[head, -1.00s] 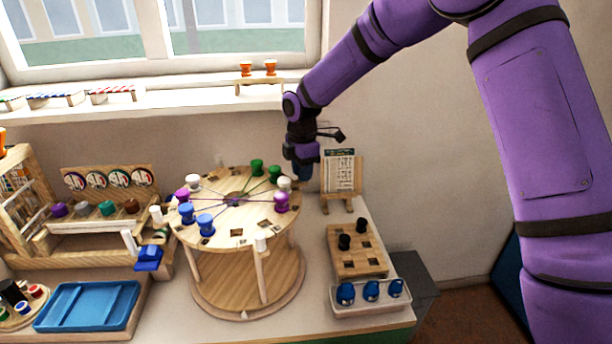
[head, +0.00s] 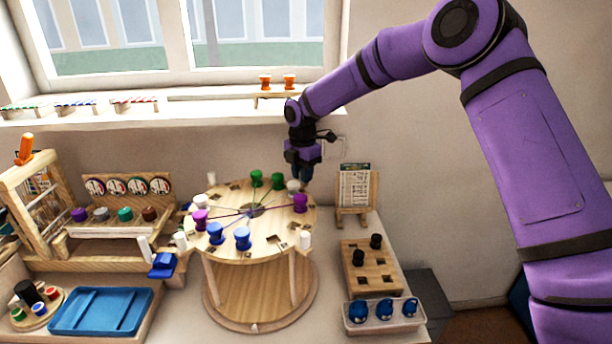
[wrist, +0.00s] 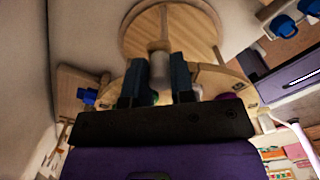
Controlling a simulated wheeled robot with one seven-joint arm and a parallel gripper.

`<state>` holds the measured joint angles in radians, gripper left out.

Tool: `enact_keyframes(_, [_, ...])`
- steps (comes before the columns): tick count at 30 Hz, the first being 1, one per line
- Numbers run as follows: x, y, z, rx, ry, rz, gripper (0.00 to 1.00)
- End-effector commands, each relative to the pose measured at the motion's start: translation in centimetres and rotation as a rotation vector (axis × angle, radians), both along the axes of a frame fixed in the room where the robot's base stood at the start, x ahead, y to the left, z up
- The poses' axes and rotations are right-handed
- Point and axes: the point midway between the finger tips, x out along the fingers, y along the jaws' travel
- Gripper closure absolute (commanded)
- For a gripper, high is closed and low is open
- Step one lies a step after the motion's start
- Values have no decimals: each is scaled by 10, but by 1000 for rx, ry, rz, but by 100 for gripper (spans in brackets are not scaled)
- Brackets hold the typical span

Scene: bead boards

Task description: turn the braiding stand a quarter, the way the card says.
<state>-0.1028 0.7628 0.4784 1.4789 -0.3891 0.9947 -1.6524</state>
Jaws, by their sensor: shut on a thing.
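The braiding stand (head: 270,241) is a round wooden disc on posts over a round base. Purple, blue, green and white bobbins sit around its rim, with threads running to a dark centre. My gripper (head: 305,178) is at the disc's back right edge. In the wrist view my gripper (wrist: 157,72) is shut on a pale peg (wrist: 159,66) between its fingers. The card (head: 355,188) stands on a small wooden easel right of the stand; its print is too small to read.
A blue tray (head: 100,311) and a wooden rack (head: 120,230) are at the left. A blue item (head: 162,264) lies close to the disc's left edge.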

Motion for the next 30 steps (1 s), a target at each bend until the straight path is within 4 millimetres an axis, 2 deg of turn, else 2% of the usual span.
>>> enact_keyframes(18, [3,4,0,0,0,24,100])
enact_keyframes(19, [2,3,0,0,0,24,75])
enact_keyframes(22, [2,3,0,0,0,24,52])
enact_keyframes(30, [2,3,0,0,0,21,52])
